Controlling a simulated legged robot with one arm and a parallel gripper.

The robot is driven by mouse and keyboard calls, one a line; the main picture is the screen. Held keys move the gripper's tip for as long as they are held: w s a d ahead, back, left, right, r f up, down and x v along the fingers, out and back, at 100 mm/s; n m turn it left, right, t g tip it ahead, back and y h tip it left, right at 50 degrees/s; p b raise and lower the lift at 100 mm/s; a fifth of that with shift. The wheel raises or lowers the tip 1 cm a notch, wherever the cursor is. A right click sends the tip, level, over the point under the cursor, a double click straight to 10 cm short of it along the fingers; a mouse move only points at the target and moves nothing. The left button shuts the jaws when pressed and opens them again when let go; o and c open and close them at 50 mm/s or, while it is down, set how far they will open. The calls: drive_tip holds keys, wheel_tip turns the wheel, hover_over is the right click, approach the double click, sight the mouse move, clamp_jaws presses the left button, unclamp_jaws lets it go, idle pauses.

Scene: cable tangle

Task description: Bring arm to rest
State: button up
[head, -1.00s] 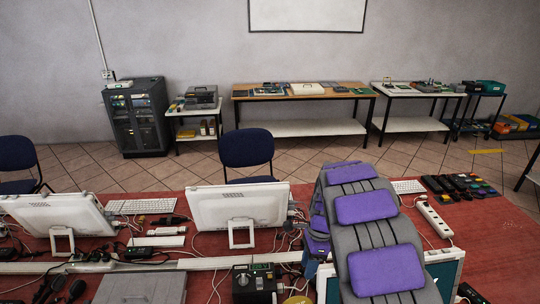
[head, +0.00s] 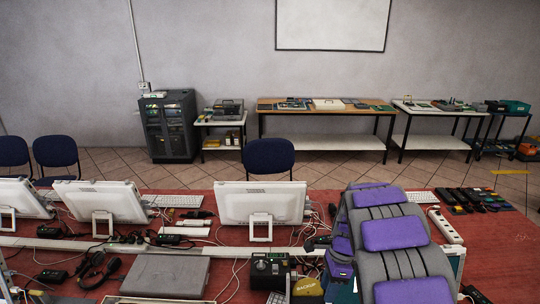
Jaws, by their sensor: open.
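My arm is in the head view at the lower right, a grey link with purple pads folded back over the desk. My gripper (head: 318,243) seems to show only in part, as a small dark shape beside the left edge of the arm, above the desk. It is open, and I see nothing held in it. Most of the wrist is hidden behind the arm's upper link.
The red desk (head: 503,238) holds white monitors (head: 262,203), a grey closed case (head: 166,272), a black device with knobs (head: 270,270), a power strip (head: 445,226) and loose cables. Chairs (head: 269,157) stand behind it. Tables (head: 325,143) line the wall.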

drive_tip(key=s+a+r+n+h+b, duration=0.15)
drive_tip(key=s+r+n, duration=0.25)
drive_tip(key=s, duration=0.4)
drive_tip(key=s+r+n+b, duration=0.2)
drive_tip(key=s+r+n, duration=0.2)
drive_tip(key=s, duration=0.3)
drive_tip(key=s+a+f+n+b, duration=0.1)
drive_tip(key=s+n+b, duration=0.2)
drive_tip(key=s+n, duration=0.7)
drive_tip(key=s+h, duration=0.1)
drive_tip(key=s, duration=0.8)
drive_tip(key=shift+f, duration=0.2)
drive_tip(key=shift+c, duration=0.5)
